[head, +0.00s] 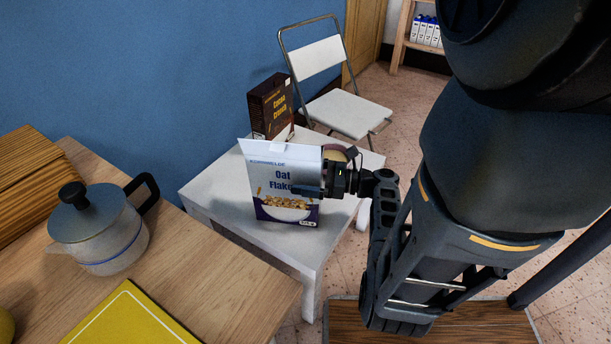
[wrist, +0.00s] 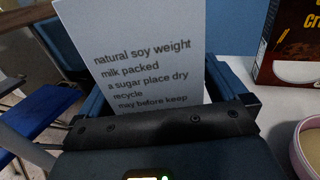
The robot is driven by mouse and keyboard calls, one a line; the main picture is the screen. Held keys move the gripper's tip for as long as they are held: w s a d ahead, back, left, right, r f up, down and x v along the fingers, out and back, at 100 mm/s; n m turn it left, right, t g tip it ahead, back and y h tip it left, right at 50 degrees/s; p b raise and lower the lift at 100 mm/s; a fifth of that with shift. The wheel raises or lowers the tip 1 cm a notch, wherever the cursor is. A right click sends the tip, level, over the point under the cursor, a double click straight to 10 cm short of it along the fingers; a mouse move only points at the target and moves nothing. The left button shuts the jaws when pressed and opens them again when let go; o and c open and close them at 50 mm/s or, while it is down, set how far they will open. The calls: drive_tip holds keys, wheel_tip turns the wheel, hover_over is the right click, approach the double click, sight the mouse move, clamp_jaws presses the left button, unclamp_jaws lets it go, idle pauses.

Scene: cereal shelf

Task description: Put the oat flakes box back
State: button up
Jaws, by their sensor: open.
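The oat flakes box (head: 283,180), white with a purple lower band, stands upright on the low white table (head: 215,185) in the head view. My gripper (head: 306,191) is at the box's right side, with one finger across its printed front. In the wrist view the box's white side panel with text (wrist: 140,55) rises between the two fingers of my gripper (wrist: 158,98). The fingers are open around the box; whether either touches it I cannot tell. The far finger is hidden behind the box in the head view.
A brown cereal box (head: 271,107) stands behind on the same table, near the wall. A bowl (head: 341,153) sits just beyond my gripper. A folding chair (head: 340,108) is behind the table. A wooden counter with a kettle (head: 100,235) and a yellow book (head: 130,318) is at left.

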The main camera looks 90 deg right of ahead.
drive_tip(key=shift+r, duration=0.15)
drive_tip(key=s+a, duration=0.1)
drive_tip(key=s, duration=1.1)
drive_tip(key=shift+a, duration=0.15)
idle(0.8)
